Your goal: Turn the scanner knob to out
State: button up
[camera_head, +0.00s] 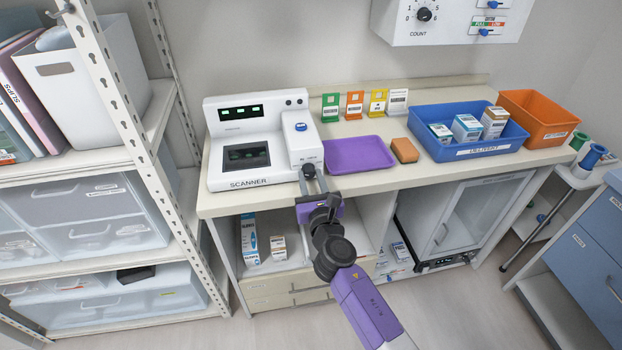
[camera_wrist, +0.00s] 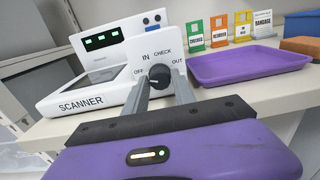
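The white scanner (camera_head: 240,145) stands at the left end of the counter. Its dark round knob (camera_wrist: 159,76) shows in the wrist view, with the labels OFF, IN, CHECK and OUT around it. OFF is at the left and OUT at the right. I cannot tell for sure which label the knob's mark points to. My gripper (camera_wrist: 161,80) is at the front of the scanner, with its two grey fingers apart and the knob between their tips. I cannot tell whether the fingers press on it. In the head view my gripper (camera_head: 311,172) largely hides the knob.
A purple tray (camera_head: 358,153) lies just right of the scanner, with an orange sponge (camera_head: 404,150) beyond it. Several coloured card stands (camera_head: 354,105) stand behind. A blue bin (camera_head: 470,152) holds boxes, and an orange bin (camera_head: 545,122) is farther right. A shelf rack (camera_head: 150,170) stands at left.

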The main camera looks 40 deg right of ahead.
grip_shut()
